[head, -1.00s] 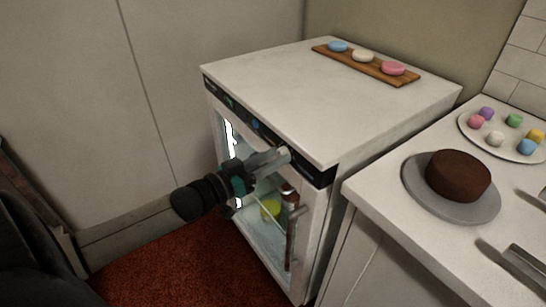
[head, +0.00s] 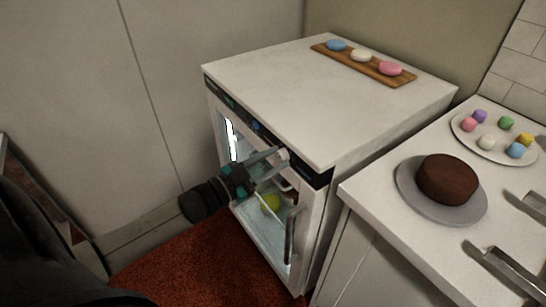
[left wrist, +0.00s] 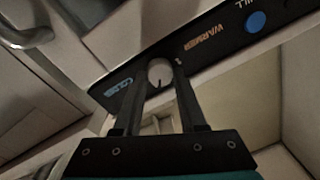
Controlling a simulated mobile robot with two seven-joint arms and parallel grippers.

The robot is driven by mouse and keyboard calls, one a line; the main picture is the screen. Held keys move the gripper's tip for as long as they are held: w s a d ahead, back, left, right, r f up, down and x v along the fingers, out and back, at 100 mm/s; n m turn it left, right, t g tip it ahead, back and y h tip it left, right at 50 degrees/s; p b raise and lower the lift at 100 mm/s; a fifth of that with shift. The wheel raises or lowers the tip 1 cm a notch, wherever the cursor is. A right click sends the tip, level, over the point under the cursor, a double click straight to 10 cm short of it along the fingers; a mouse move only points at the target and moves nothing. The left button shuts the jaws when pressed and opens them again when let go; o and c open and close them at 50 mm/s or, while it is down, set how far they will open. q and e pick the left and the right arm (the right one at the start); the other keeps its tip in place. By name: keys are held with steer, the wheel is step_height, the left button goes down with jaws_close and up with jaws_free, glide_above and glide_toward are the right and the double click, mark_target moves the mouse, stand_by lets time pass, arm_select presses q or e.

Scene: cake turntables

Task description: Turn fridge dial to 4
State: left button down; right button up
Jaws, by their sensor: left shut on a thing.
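The fridge (head: 312,185) is a small white cabinet with a glass front and a black control strip (head: 317,174) along its top edge. Its dial (left wrist: 160,72) is a pale round knob with a dark pointer line, seen in the left wrist view between the words "COLDER" and "WARMER". A small mark like a 1 shows beside it; no 4 is readable. My left gripper (head: 279,156) reaches the strip's right part. In the left wrist view its fingers (left wrist: 158,88) are shut on the dial, one on each side.
A blue button (left wrist: 256,21) sits farther along the strip. A vertical door handle (head: 290,235) is below the dial. A board (head: 372,70) with macarons lies on the fridge top. The counter (head: 400,245) at right holds a chocolate cake (head: 447,179) and a plate of sweets.

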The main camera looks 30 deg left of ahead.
arm_select(q)
steer(key=shift+m, duration=0.3)
arm_select(e)
steer(key=shift+s+r, duration=0.1)
arm_select(q)
steer(key=shift+c, duration=2.4)
jaws_free()
arm_select(e)
steer(key=shift+a, duration=0.1)
arm_select(q)
steer(key=shift+s, duration=0.1)
arm_select(e)
steer(key=shift+s, duration=0.1)
